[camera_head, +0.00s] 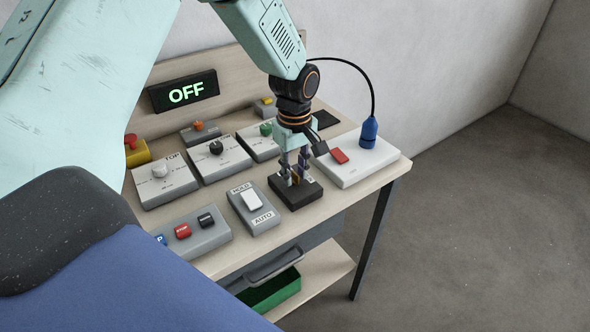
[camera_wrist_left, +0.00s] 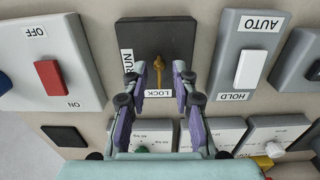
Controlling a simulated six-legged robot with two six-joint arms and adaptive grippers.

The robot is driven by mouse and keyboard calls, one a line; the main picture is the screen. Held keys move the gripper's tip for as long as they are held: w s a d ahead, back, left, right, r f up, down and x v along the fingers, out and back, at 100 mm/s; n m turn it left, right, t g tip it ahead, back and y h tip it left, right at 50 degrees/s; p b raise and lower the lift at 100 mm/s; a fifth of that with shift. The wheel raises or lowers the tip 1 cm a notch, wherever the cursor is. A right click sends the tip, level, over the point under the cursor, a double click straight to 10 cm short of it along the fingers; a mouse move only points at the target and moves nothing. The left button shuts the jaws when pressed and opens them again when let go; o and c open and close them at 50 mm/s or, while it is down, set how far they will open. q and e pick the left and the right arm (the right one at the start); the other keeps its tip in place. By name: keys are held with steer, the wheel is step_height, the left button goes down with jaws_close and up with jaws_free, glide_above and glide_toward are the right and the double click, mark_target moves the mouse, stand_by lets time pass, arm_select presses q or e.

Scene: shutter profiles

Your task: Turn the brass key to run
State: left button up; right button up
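The brass key (camera_wrist_left: 159,66) stands in a black key switch block (camera_wrist_left: 181,33). Its long bar points toward the LOCK label (camera_wrist_left: 154,93); the RUN label (camera_wrist_left: 128,61) is at the block's left edge in the left wrist view. My left gripper (camera_wrist_left: 159,73) is open around the key, one finger on each side, with gaps showing to both. In the head view my left gripper (camera_head: 295,176) points down over the black block (camera_head: 302,197), and its fingers hide most of the key. My right gripper is not in view.
A display (camera_head: 186,91) reads OFF. A HOLD/AUTO rocker switch (camera_head: 252,206) sits left of the block, and a white box (camera_head: 352,170) with a red switch and blue plug sits right. Several dial boxes stand behind. A drawer handle (camera_head: 274,267) is below the front edge.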

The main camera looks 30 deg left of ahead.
arm_select(q)
steer(key=shift+d, duration=0.1)
steer(key=shift+r, duration=0.1)
steer(key=shift+c, duration=0.8)
jaws_close()
